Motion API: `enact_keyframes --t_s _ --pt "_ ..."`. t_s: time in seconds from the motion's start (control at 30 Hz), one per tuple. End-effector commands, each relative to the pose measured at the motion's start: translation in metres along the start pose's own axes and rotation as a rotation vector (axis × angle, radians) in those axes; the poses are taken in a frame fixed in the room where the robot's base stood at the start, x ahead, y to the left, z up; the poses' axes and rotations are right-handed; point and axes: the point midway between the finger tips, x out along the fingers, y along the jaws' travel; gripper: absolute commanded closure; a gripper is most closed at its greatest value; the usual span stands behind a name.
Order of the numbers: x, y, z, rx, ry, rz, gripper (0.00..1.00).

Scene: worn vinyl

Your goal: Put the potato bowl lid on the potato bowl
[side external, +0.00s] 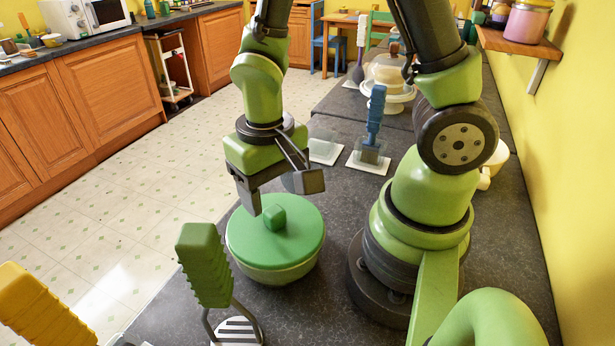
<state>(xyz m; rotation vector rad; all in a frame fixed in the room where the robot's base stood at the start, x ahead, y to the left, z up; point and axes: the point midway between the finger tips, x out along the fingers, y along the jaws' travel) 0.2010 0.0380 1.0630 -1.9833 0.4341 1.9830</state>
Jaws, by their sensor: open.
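The green lid (270,246) with a square green knob (275,217) lies on top of the lighter green potato bowl (274,277), on the dark counter. It looks level and covers the bowl's opening. Its left edge is near the counter's edge. My gripper (281,193) is just above the knob, its jaws spread to either side and holding nothing. From this angle I see no contact between the jaws and the lid.
A green-handled utensil (205,265) stands close in front of the bowl, with a yellow handle (45,305) at left. A blue-handled tool (373,118) stands on a white plate behind. A cake stand (391,97) is farther back. The floor drops away at left.

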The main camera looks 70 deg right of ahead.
Motion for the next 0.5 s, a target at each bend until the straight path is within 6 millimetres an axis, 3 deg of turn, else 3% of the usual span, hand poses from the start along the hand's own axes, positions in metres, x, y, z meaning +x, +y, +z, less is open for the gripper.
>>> enact_keyframes --t_s 0.5 --pt "-0.021 0.0 0.0 0.0 0.002 -0.001 0.39"
